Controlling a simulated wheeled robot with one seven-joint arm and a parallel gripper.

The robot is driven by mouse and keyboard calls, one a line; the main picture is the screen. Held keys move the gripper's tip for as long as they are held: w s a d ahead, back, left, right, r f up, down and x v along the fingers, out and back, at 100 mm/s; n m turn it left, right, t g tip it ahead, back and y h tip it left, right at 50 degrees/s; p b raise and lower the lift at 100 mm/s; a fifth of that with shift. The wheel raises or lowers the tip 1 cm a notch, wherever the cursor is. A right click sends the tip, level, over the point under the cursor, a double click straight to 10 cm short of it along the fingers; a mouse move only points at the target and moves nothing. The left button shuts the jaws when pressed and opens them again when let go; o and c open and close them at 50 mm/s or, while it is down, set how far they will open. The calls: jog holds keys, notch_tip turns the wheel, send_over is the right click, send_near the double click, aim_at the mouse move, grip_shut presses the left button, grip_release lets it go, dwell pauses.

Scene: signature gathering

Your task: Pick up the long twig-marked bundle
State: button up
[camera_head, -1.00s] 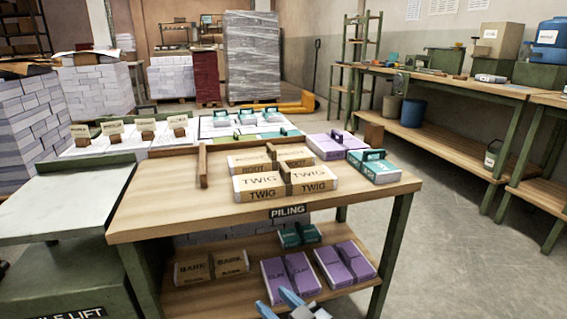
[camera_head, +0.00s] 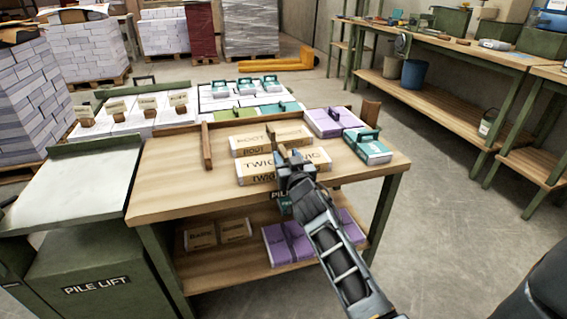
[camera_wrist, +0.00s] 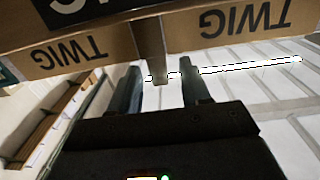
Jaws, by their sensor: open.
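The long twig-marked bundle (camera_head: 257,168) lies on the piling table (camera_head: 165,205), toward its front edge. It is cardboard-brown with TWIG printed on both halves and a dark band around the middle. My gripper (camera_head: 291,158) is at the front of its middle and hides the band and part of the label. In the wrist view the bundle's TWIG-marked side (camera_wrist: 235,28) fills the top, upside down. Contact cannot be told.
A root-marked bundle (camera_head: 250,145) lies just behind. A wooden bar (camera_head: 207,146) stands to the left. Purple (camera_head: 326,123) and teal (camera_head: 367,150) bundles lie to the right. The lower shelf holds bark-marked (camera_head: 201,236) and purple bundles (camera_head: 287,244). The table's left part is clear.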

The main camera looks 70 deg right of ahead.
aim_at(283, 150)
jog(key=shift+x, duration=1.75)
jog(key=shift+c, duration=0.5)
grip_shut()
jog(key=shift+r, duration=0.1)
